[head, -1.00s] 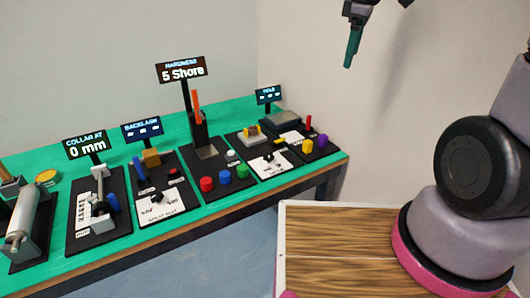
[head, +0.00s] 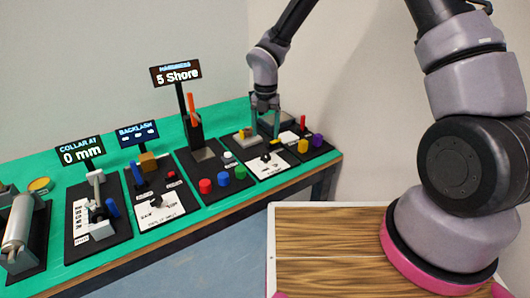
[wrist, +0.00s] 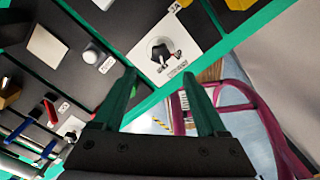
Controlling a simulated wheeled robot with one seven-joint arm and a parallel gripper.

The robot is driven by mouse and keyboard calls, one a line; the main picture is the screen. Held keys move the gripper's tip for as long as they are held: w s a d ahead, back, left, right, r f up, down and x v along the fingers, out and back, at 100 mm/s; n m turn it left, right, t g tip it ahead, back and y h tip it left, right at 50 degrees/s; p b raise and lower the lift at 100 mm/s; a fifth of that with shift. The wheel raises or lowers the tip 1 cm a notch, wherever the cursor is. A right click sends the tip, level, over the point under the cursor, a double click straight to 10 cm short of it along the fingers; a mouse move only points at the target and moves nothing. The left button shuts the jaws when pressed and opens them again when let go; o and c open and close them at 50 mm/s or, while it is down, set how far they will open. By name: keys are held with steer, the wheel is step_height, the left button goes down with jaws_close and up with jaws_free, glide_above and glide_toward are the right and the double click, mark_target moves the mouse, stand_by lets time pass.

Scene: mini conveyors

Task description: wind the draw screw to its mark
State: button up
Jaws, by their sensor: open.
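A board under a sign reading "COLLAR AT 0 mm" (head: 80,152) stands at the left of the green bench in the head view. It carries a grey upright mechanism (head: 97,205), a blue part (head: 113,208) and a white printed scale; I cannot make out which part is the draw screw. My gripper (head: 265,130) is open and empty, with green fingers pointing down over the boards at the bench's right. In the wrist view my gripper (wrist: 158,74) has its fingers apart, with a dark knob (wrist: 165,53) on a white dial plate beyond the tips.
A "BACKLASH" board with a dial (head: 155,202) and a tall "5 Shore" sign (head: 177,75) lie between my gripper and the collar board.

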mark_target(266, 155)
step_height(266, 155, down, 9)
steer(key=shift+r, duration=0.1)
stand_by(0.3)
jaws_close()
